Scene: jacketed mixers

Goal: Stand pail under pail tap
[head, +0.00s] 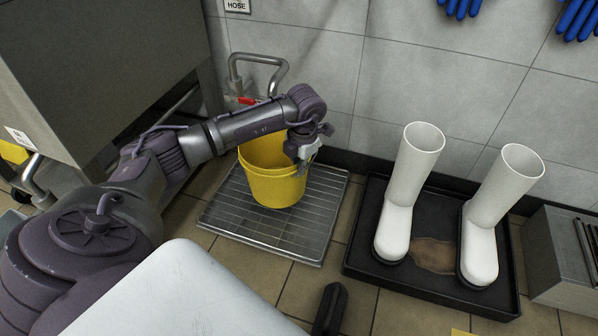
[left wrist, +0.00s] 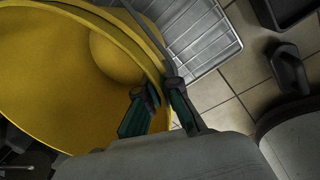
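The yellow pail (head: 273,183) is upright over the metal floor grate (head: 228,215); I cannot tell whether its base touches the grate. The bent pipe tap (head: 258,60) with a red lever comes from the wall behind the pail, and my arm partly covers the space between them. My left gripper (head: 304,150) is at the pail's right rim. In the left wrist view its green-padded fingers (left wrist: 161,98) straddle the rim of the pail (left wrist: 60,80), one inside and one outside, closed on it. A grey bar, apparently the pail's handle, runs beside the outer finger. My right gripper is out of view.
A black tray (head: 362,262) with two white boots (head: 408,185) stands right of the grate. A steel cabinet (head: 95,70) is at the left, a grey box (head: 562,262) at the far right. A dark object (head: 330,308) lies on the tiles in front.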

